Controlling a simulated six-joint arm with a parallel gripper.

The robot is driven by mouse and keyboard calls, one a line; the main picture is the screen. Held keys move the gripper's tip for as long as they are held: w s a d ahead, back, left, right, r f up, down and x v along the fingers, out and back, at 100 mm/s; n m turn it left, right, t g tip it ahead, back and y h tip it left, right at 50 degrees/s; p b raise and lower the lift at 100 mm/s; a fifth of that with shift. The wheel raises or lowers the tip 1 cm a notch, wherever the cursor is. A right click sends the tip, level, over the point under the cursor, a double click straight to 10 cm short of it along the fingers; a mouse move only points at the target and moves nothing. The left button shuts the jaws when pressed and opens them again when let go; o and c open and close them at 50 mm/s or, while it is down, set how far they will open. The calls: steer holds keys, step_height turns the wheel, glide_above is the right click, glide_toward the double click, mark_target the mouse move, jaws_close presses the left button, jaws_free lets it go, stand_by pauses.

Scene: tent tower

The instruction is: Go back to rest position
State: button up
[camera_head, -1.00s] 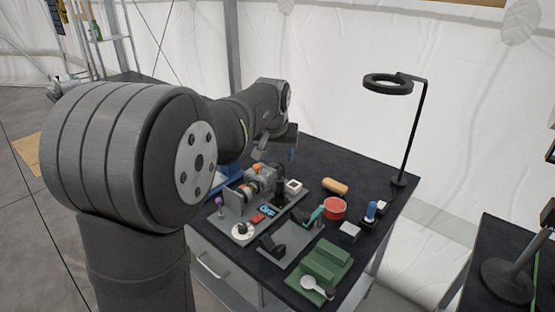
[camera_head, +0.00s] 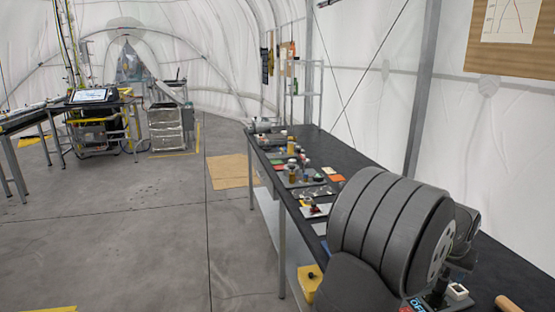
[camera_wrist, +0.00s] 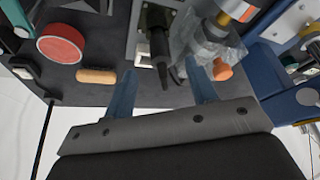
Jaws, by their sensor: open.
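My gripper (camera_wrist: 160,68) shows in the wrist view as two blue fingers held apart, with nothing between them that I can see gripped. Beyond the fingers are a dark upright device (camera_wrist: 158,45) and an apparatus with an orange band (camera_wrist: 240,10); I cannot tell the exact gap to them. In the head view my large grey arm joint fills the lower right over the dark bench (camera_head: 345,155), and the gripper itself is not clearly visible there.
A red round container (camera_wrist: 62,44) and a tan cylinder (camera_wrist: 97,76) lie left of the fingers. A blue unit (camera_wrist: 270,75) stands to the right. Small items line the bench's far part. The grey floor (camera_head: 130,230) left of the bench is mostly clear.

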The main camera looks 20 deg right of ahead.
mark_target(444, 277)
steer(key=x, duration=0.7)
steer(key=shift+r, duration=0.1)
steer(key=v, duration=1.7)
steer(key=x, duration=1.6)
steer(key=shift+w+f, duration=0.1)
steer(key=shift+f, duration=0.3)
steer(key=shift+w+d+r, duration=0.1)
steer(key=shift+d, duration=0.2)
step_height(444, 277, up, 8)
steer(key=shift+a+f, duration=0.1)
steer(key=shift+f, duration=0.05)
